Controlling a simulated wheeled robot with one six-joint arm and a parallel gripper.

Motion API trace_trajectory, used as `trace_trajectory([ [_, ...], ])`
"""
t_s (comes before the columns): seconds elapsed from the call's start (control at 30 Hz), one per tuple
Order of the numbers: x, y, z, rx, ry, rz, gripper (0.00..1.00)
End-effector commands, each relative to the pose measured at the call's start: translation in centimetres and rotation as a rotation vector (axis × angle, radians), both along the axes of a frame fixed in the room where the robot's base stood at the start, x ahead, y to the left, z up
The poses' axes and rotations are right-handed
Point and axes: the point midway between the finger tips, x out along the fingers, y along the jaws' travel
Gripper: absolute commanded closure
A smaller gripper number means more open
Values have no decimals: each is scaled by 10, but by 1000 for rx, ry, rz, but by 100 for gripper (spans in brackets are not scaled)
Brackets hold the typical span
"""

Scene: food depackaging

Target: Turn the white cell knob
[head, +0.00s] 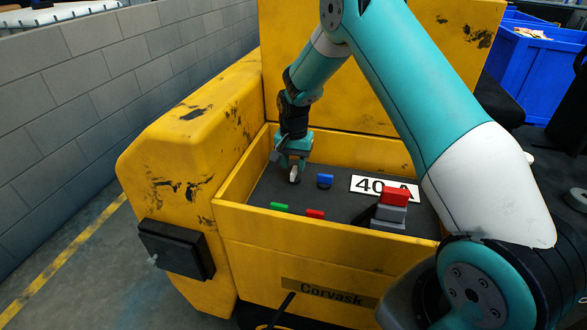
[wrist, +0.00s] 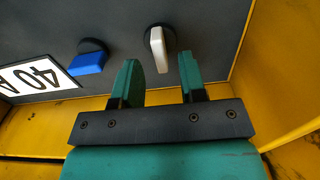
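The white knob (wrist: 157,47) stands on the dark panel in the wrist view, on a round black base. In the head view the white knob (head: 295,173) shows just below my gripper (head: 291,160). My gripper is open, with its two green fingers (wrist: 157,75) apart. In the wrist view the white knob lies just beyond the fingertips, in line with the gap between them. I cannot tell from these views whether a finger touches it.
A blue knob (head: 325,181) sits right of the white one. Green (head: 279,206) and red (head: 315,213) switches lie nearer the front. A red and grey block (head: 393,205) stands by the "40 A" label (head: 372,185). Yellow walls (head: 325,229) enclose the recessed panel.

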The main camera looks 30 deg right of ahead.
Motion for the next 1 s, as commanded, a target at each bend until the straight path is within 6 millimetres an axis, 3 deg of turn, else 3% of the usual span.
trace_trajectory([
  [0.2,0,0,-25,0,0,0,62],
  [0.57,0,0,-30,0,-1,0,62],
  [0.73,0,0,-29,0,-1,0,100],
  [1.0,0,0,-29,-1,-1,10,100],
])
